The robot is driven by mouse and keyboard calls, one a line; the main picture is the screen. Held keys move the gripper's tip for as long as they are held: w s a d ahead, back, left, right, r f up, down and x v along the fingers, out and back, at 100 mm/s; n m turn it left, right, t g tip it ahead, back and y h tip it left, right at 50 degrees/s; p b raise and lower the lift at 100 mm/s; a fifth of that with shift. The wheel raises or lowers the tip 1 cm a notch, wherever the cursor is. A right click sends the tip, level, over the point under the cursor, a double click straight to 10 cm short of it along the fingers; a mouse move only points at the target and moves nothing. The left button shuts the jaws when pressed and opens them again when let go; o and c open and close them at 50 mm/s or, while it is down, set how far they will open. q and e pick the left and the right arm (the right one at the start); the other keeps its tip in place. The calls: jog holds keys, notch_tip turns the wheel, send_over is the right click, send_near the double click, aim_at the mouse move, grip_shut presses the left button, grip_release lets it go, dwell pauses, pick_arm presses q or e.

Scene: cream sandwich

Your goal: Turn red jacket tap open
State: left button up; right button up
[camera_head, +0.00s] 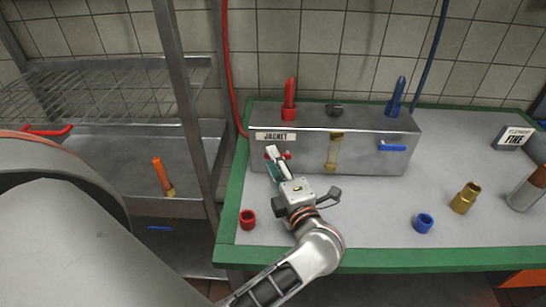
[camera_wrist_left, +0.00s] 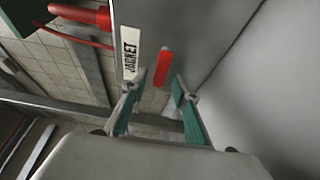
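The metal jacket box (camera_head: 365,140) stands on the bench with a JACKET label (camera_head: 275,136) at its upper left front. The red jacket tap (camera_head: 288,155) is a short red lever just below the label, partly hidden by my left gripper (camera_head: 271,160). In the left wrist view the red tap (camera_wrist_left: 164,66) lies ahead, between the lines of the two green-padded fingers of the left gripper (camera_wrist_left: 157,85). These fingers are apart and empty, with their tips close to the tap; contact cannot be told. My right gripper is not in view.
A blue lever (camera_head: 392,147) sits at the box's right front. Red (camera_head: 289,100) and blue (camera_head: 396,97) fittings stand on top. A red ring (camera_head: 248,219), blue ring (camera_head: 424,222) and brass fitting (camera_head: 465,198) lie on the bench. A metal rack (camera_head: 130,150) stands left.

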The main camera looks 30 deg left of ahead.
pick_arm(q)
grip_shut()
